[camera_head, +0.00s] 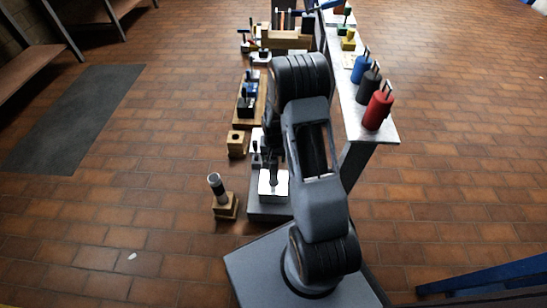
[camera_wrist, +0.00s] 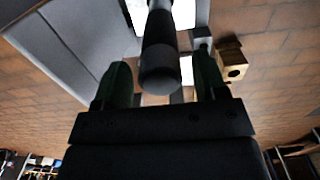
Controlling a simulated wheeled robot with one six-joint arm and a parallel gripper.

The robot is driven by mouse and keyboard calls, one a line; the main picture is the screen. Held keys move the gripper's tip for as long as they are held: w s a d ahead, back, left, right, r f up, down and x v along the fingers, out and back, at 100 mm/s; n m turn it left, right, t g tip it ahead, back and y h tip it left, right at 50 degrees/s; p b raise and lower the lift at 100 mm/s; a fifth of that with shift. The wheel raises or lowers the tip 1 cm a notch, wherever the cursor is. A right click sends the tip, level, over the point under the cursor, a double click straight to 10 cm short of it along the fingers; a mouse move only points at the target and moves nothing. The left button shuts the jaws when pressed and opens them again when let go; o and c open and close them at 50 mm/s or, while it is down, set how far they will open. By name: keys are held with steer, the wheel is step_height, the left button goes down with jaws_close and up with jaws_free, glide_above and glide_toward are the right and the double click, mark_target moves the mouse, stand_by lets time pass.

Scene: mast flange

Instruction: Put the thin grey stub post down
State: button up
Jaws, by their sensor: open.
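A thin post (camera_wrist: 161,58), dark with a greyer end, stands between the two fingers of my gripper (camera_wrist: 161,82) in the wrist view. The fingers are apart, with a visible gap on each side of the post, so my gripper is open around it. The post's far end meets a white plate (camera_wrist: 187,14); the exact contact is hard to see. In the head view, a dark upright shape (camera_head: 273,181) shows over the white plate (camera_head: 267,191), on a grey base (camera_head: 268,210). My arm hides much of the gripper there.
Another wooden block (camera_head: 226,209) holds a dark post with a light top (camera_head: 216,184). Blue, black and red canisters (camera_head: 379,109) stand on the bench (camera_head: 385,137) at right. Open floor lies at left.

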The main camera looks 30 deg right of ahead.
step_height(320, 180, up, 11)
steer(key=p, duration=0.4)
steer(key=shift+r, duration=0.1)
stand_by(0.3)
